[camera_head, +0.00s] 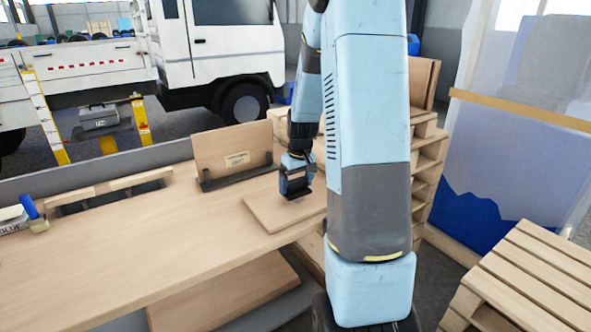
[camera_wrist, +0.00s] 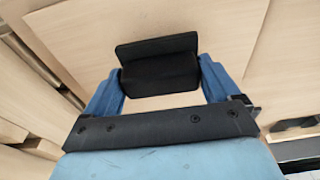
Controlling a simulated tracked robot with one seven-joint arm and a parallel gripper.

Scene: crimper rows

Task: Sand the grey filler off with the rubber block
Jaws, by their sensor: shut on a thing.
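My gripper (camera_head: 296,190) is over the pale wooden board (camera_head: 262,213) that lies flat on the bench, near its far right part. In the wrist view my blue fingers hold the black rubber block (camera_wrist: 160,70) between them. The block also shows as a small dark shape at the gripper's tip in the head view (camera_head: 297,194). It is low over the board, but I cannot tell whether it touches. The board fills much of the wrist view (camera_wrist: 230,30). I see no grey filler in either view; the block and gripper hide part of the board.
The long wooden bench (camera_head: 130,250) is mostly clear at left. Behind the board, a labelled panel (camera_head: 225,150) stands in a dark holder. A blue-handled item (camera_head: 30,207) lies at the far left. Stacked pallets (camera_head: 425,165) stand behind my arm; another pallet (camera_head: 530,270) is at right.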

